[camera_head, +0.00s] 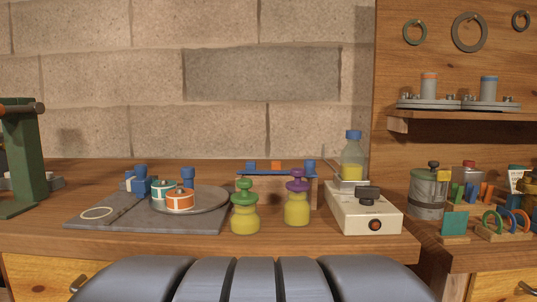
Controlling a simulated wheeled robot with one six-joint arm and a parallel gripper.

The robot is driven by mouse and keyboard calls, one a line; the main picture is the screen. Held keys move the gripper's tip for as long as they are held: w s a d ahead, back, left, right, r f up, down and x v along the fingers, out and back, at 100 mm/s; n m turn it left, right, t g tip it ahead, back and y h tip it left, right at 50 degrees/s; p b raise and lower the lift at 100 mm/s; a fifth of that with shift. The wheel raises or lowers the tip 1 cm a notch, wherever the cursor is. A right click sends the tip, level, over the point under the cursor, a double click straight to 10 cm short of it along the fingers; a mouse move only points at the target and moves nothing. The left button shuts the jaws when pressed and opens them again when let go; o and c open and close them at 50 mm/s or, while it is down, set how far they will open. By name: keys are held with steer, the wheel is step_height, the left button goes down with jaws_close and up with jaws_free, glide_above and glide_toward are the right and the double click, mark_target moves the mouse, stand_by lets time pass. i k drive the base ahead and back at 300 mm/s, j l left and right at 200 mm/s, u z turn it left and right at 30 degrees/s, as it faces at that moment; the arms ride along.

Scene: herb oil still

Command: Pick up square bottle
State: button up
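A clear bottle (352,160) with a blue cap and yellow liquid stands upright at the right of the bench. It rests on the plate of a white box-shaped device (366,213). I cannot tell for sure whether its body is square. Two rounder yellow bottles stand on the bench left of the device, one with a green stopper (245,218) and one with a purple stopper (296,208). My gripper is not in view.
A grey slab (90,222) with a round plate, orange and teal tins (179,201) and blue parts lies at left. A blue-topped rack (276,172) stands behind the bottles. A green stand (22,160) is far left. A metal canister (428,191) and coloured rings crowd the right.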

mark_target(352, 157)
steer(key=z, duration=0.75)
steer(key=k, duration=0.15)
